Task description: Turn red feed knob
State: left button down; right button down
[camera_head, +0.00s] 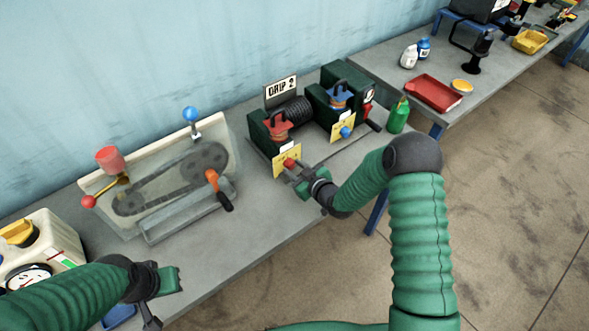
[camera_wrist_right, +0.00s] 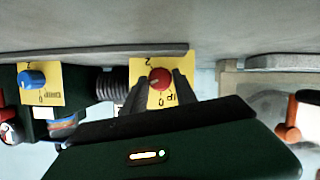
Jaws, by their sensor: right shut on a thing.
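The red feed knob (camera_head: 289,163) sits on a yellow plate (camera_head: 281,168) at the front of the left dark green unit of the DRIP 2 station. My right gripper (camera_head: 294,167) is at this knob, shut on it. In the right wrist view the red knob (camera_wrist_right: 160,78) shows between the two fingertips (camera_wrist_right: 160,86), on its yellow plate with dark markings. My left gripper (camera_head: 163,299) is at the lower left, away from the knob, with its two fingers apart and nothing seen between them.
A blue knob (camera_head: 346,132) on a second yellow plate is just right of the red one. A green oil can (camera_head: 398,115) stands further right. A belt-drive rig (camera_head: 165,185) with an orange-handled crank stands to the left. The grey tabletop in front is bare.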

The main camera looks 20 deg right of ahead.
jog(key=m+y, duration=0.2)
jog(key=m, duration=0.1)
jog(key=shift+d+g, duration=0.3)
jog(key=shift+g, duration=0.1)
jog(key=m, duration=0.1)
jog(key=m+y, duration=0.1)
jog(key=shift+w+d+f+m+y+p, duration=0.15)
jog(key=shift+m+y+p, duration=0.15)
jog(key=shift+d+f+m+y+b, duration=0.15)
jog(key=shift+m+y+b, duration=0.25)
jog(key=shift+m+y, duration=0.65)
jog(key=shift+m+y+b, duration=0.45)
jog(key=shift+m+b, duration=0.05)
jog(key=shift+m, duration=0.75)
jog(key=c, duration=1.3)
grip_release()
jog(key=shift+w, duration=0.1)
jog(key=shift+o, duration=0.2)
jog(key=shift+d, duration=0.1)
